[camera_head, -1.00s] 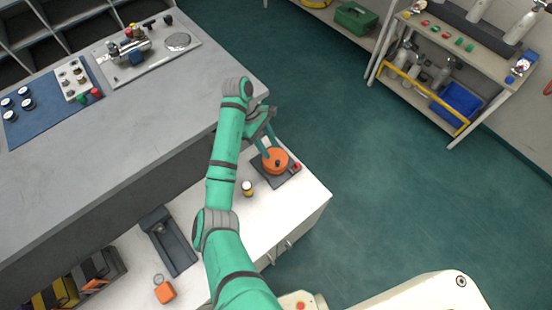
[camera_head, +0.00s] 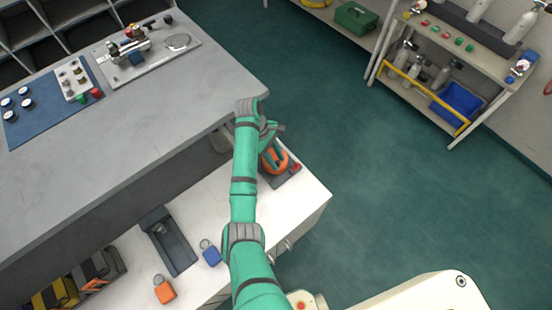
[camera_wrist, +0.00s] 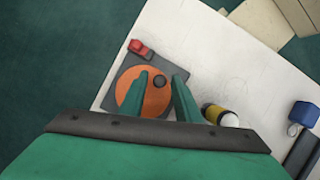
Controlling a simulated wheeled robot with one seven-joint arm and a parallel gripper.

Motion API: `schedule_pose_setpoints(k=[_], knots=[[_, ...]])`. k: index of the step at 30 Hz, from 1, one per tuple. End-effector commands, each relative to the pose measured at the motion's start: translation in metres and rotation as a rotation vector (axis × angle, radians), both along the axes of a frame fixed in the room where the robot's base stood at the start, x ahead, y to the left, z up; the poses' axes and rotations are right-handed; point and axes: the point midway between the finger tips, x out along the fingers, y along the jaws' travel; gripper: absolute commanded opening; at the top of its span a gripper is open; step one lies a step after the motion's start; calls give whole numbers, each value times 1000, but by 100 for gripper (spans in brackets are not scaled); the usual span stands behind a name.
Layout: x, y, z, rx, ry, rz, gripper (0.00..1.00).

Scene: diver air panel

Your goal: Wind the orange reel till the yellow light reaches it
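The orange reel (camera_head: 282,164) is a flat disc on a dark square base at the white counter's end. In the wrist view the reel (camera_wrist: 132,98) carries a dark round knob (camera_wrist: 158,81) toward its right edge. My gripper (camera_wrist: 162,75) is over the reel with its fingers apart, one on each side of the knob. Gaps seem to show; I cannot tell whether it touches. A red piece (camera_wrist: 140,47) sits at the base's corner. I can make out no lit yellow light. In the head view my arm covers part of the reel.
A yellow, black and white cylinder (camera_wrist: 218,115) stands beside the base. A blue tag (camera_head: 210,254), an orange tag (camera_head: 165,290) and a dark tray (camera_head: 168,240) lie farther along the counter. The grey worktop (camera_head: 120,150) rises beside it. Green floor lies open to the right.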

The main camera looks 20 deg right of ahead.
Motion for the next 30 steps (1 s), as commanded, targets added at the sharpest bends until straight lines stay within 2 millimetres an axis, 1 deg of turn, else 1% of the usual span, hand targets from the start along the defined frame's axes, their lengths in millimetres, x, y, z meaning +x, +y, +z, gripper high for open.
schedule_pose_setpoints(k=[1, 3, 11, 17, 23, 30], knots=[[0, 0, 0, 0, 0, 0, 16], [0, 0, 0, 0, 0, 0, 0], [1, 1, 0, 1, -1, -10, 0], [1, 2, 1, 2, -1, -74, 0], [4, 7, 1, 3, -2, -209, 0], [8, 14, 1, 4, -2, -432, 0]])
